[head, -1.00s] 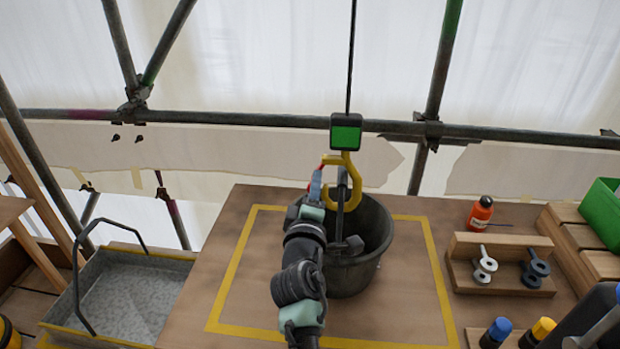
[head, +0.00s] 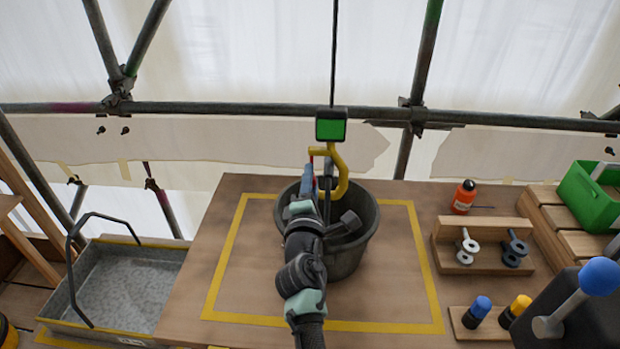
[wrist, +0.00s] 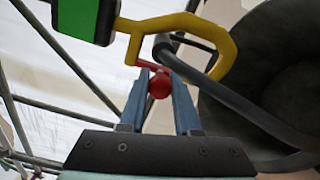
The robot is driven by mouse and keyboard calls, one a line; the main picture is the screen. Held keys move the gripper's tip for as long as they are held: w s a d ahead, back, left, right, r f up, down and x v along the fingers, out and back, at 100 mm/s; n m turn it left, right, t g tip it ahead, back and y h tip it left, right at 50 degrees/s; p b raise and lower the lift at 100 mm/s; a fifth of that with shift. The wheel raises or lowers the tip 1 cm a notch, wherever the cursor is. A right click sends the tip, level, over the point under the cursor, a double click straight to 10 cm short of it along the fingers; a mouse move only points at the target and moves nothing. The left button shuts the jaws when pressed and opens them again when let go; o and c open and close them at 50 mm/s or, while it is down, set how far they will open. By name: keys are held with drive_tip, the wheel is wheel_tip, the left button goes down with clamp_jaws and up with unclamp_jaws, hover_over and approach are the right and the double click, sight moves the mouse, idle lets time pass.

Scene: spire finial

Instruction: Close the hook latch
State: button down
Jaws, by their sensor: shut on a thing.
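The yellow hook (head: 342,172) hangs below a black box with a green face (head: 331,126). In the wrist view the hook (wrist: 228,45) curves to the right, and its red latch (wrist: 150,66) lies across part of its mouth. Whether the latch meets the hook tip cannot be told. My gripper (wrist: 160,76) is shut on the latch's red knob (wrist: 160,87), between its blue fingers. In the head view my gripper (head: 309,178) is at the hook's left side. The bucket's grey handle (wrist: 235,98) passes at the hook; the dark bucket (head: 352,258) stands below.
The bucket stands on a wooden bench (head: 400,290) within a yellow outline. A metal tray (head: 125,290) is at left. A wooden rack (head: 495,283), orange bottle (head: 464,198) and green crate (head: 592,195) are at right. Scaffold tubes (head: 240,109) run behind.

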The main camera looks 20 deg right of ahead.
drive_tip(key=c, duration=0.6)
unclamp_jaws()
drive_tip(key=p+v, duration=0.1)
drive_tip(key=v, duration=1.2)
drive_tip(key=shift+d, duration=0.1)
